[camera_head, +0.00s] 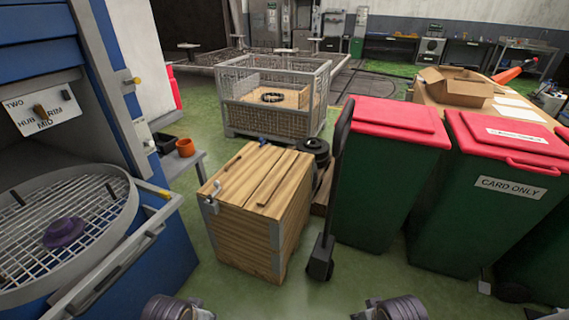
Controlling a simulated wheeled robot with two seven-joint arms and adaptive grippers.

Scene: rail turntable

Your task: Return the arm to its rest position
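Grey rounded parts of my two arms show at the bottom edge, one left of the middle and one right of it. They are cut off by the picture edge. No gripper fingers show, so I cannot see whether either gripper holds anything. Neither arm part visibly touches anything. A blue machine (171,262) stands at the left with a round wire-mesh turntable (98,262) at its opening. A purple disc-shaped part (64,232) lies on the mesh.
A wooden crate (245,225) stands ahead, with a black upright handle (338,150) beside it. Green bins with red lids (392,114) fill the right. A wire cage (275,120) stands behind. An orange cup (185,147) sits on a grey side shelf. Green floor lies clear before the crate.

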